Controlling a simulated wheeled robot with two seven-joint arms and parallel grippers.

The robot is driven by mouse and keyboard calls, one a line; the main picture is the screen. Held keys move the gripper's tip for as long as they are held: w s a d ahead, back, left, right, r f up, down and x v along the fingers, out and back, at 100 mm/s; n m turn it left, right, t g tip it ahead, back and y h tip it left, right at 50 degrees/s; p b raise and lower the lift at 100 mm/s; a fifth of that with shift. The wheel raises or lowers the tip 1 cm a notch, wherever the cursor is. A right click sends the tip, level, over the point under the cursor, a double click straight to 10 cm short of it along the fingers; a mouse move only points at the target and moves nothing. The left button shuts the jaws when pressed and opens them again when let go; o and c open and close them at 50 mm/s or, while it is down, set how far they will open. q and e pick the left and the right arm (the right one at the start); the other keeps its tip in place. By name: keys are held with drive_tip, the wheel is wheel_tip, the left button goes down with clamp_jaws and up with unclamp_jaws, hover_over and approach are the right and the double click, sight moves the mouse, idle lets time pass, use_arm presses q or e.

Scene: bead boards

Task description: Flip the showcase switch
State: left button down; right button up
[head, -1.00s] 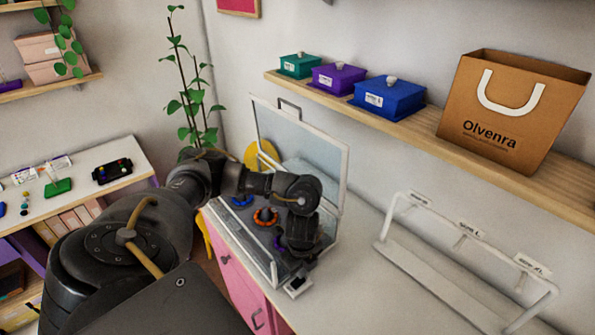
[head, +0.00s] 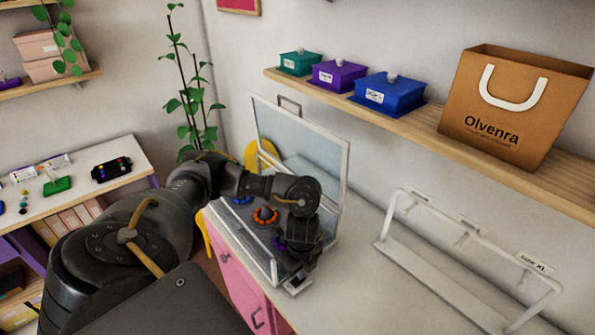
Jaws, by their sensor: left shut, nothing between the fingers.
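The showcase (head: 342,190) is a glass case with a pale frame and its lid raised, standing on the white counter. An orange bead ring (head: 265,217) and a blue one (head: 242,200) lie inside, and a purple one is mostly hidden behind my gripper. A small pale switch block (head: 297,288) sits at the showcase's near front corner. My left gripper (head: 301,268) is shut and empty, pointing down just over this block and partly covering it. I cannot tell if the fingertips touch it, or which way the switch is set. My right gripper is not in view.
A white rack (head: 440,275) stands on the counter to the right. A wall shelf (head: 470,150) above holds green, purple and blue boxes and a brown paper bag (head: 510,110). A tall plant stands behind the showcase. The counter between showcase and rack is clear.

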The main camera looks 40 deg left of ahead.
use_arm(q)
drive_tip(key=shift+f, duration=0.2)
wheel_tip(320, 180, up, 3)
drive_tip(key=p, duration=0.3)
drive_tip(key=shift+r, duration=2.05)
drive_tip(key=shift+s, duration=0.1)
